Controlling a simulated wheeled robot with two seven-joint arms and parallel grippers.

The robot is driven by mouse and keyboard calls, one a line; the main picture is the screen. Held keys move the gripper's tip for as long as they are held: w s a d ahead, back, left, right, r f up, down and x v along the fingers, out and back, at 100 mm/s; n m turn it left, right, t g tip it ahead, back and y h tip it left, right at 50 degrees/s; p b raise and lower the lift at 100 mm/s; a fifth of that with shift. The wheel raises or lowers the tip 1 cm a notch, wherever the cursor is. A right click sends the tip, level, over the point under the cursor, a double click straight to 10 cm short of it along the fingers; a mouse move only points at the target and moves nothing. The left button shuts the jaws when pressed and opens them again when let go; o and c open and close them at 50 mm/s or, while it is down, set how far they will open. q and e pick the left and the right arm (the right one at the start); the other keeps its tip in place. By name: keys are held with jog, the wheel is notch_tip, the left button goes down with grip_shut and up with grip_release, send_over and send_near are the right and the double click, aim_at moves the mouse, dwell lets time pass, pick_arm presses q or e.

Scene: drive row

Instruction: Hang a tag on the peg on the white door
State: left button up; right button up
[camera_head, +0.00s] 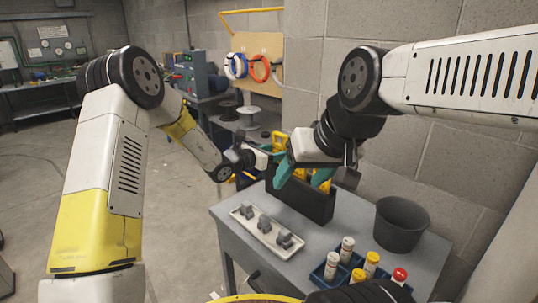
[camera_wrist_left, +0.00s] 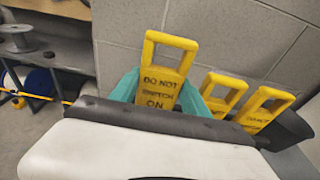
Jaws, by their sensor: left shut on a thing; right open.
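A yellow tag (camera_wrist_left: 160,88) with a loop handle and dark lettering reading "DO NOT SWITCH ON" stands upright between the teal fingers of my left gripper (camera_wrist_left: 162,95), which is shut on it. In the head view my left gripper (camera_head: 277,146) is behind the dark tag holder (camera_head: 300,206), near its far left end. More yellow tags (camera_wrist_left: 225,92) stand to the right in the wrist view. My right gripper (camera_head: 304,177) is open, its teal fingers pointing down above the holder and partly hiding the tags. The white door and its peg are not recognisable in either view.
The grey table (camera_head: 234,226) carries a white tray (camera_head: 262,232) with several grey pieces, a dark bin (camera_head: 401,224) and a blue rack (camera_head: 325,272) with capped bottles. A block wall stands close behind. A spool shelf (camera_head: 238,124) and pegboard (camera_head: 258,60) are farther back; floor is open at left.

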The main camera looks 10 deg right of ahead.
pick_arm(q)
jog(key=shift+r, duration=0.65)
jog(key=v, duration=0.8)
jog(key=shift+r, duration=0.3)
